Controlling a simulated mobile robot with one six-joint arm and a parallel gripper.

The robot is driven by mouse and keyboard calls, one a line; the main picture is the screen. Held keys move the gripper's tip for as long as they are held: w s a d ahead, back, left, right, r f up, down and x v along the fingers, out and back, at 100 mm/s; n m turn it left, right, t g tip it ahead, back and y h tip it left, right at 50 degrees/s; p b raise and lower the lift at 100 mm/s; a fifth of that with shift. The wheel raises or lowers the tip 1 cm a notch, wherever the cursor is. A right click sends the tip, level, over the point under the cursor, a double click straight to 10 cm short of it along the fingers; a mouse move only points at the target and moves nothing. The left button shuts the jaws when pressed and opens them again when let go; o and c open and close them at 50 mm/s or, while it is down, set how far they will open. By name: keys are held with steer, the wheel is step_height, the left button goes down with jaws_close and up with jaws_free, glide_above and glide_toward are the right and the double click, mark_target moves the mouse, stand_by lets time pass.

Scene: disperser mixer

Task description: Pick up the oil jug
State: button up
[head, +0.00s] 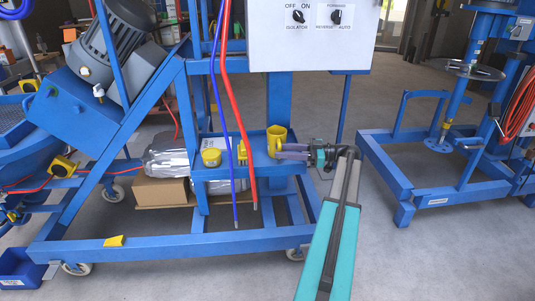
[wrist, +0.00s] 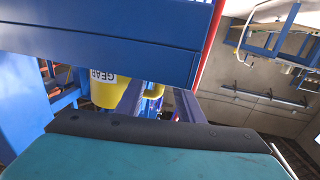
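The oil jug (head: 277,137) is yellow and stands upright on a blue shelf of the mixer frame. In the wrist view a yellow body with an upside-down "GEAR" label (wrist: 103,91) shows beyond the fingers. My gripper (head: 281,151) reaches in from the right at the jug's right side. In the wrist view its two fingers (wrist: 158,98) stand apart, with a narrower yellow part, seemingly the handle, between them. I cannot tell whether the fingers touch it. The dark palm edge hides part of the view.
A yellow tub (head: 211,157) and another yellow item (head: 242,152) share the shelf (head: 222,172) to the left. Red (head: 240,120) and blue hoses hang in front. A white control box (head: 310,35) is above. A blue stand (head: 420,150) is right, with open floor between.

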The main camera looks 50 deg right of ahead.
steer(key=shift+x, duration=0.85)
steer(key=shift+r, duration=0.1)
jaws_close()
